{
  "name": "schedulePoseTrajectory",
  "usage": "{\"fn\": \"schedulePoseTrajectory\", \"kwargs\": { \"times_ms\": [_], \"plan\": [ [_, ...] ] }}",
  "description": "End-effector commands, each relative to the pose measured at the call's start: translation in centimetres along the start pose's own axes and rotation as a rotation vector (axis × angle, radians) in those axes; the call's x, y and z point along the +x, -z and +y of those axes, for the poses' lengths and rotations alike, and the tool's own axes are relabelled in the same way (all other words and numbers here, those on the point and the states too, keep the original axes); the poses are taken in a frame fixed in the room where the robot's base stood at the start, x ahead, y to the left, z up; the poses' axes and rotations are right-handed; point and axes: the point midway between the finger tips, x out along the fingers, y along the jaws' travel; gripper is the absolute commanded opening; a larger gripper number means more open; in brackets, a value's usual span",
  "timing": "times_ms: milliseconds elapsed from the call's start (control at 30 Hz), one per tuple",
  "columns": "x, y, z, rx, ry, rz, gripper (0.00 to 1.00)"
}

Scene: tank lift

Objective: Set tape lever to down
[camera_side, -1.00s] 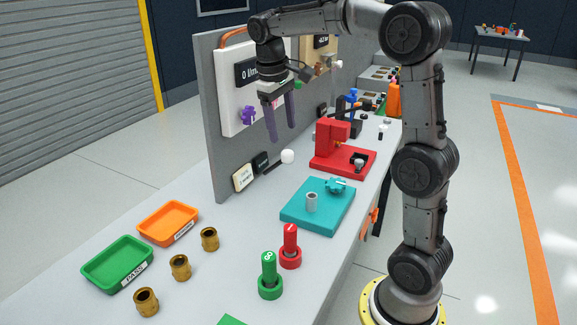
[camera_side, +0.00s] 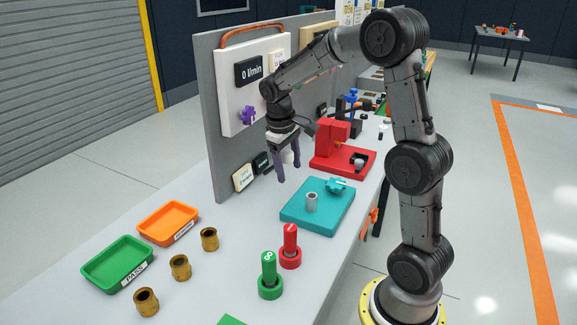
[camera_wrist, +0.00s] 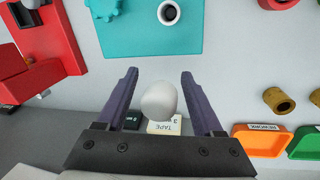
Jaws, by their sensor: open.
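The tape lever's white ball knob (camera_wrist: 159,101) shows in the wrist view between the two purple fingers of my gripper (camera_wrist: 160,82), with a gap on each side. In the side view the knob (camera_side: 289,156) is partly hidden behind my gripper (camera_side: 289,173), whose fingers point down around it. My gripper is open. The lever's shaft is mostly hidden. A cream label reading TAPE (camera_wrist: 164,127) shows behind the knob in the wrist view, and the cream label (camera_side: 243,177) is on the grey panel in the side view, beside a dark box (camera_side: 261,163).
A teal plate (camera_side: 318,206) with a grey cylinder lies in front of the lever. A red fixture (camera_side: 342,150) stands to the right. Orange (camera_side: 168,222) and green (camera_side: 118,263) trays and several brass bushings are at the left. The grey panel (camera_side: 213,130) rises close behind.

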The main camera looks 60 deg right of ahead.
Motion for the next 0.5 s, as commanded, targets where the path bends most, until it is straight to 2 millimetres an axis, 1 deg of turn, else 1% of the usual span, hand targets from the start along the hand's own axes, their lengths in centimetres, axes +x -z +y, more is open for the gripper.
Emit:
{"fn": "schedulePoseTrajectory", "kwargs": {
  "times_ms": [100,133,267,300,367,400,500],
  "plan": [
    [0.00,-0.01,0.00,0.000,0.000,0.000,0.69],
    [0.00,-0.01,0.00,0.000,0.000,0.000,0.65],
    [-0.01,-0.01,0.00,0.000,0.000,0.000,0.41],
    [-0.02,0.00,0.00,0.000,0.000,0.000,0.34],
    [-0.02,0.00,0.00,0.000,0.000,0.000,0.23],
    [-0.03,0.00,-0.01,0.000,0.000,0.000,0.16],
    [-0.03,0.00,-0.01,0.000,0.000,0.000,0.00]
  ]
}}
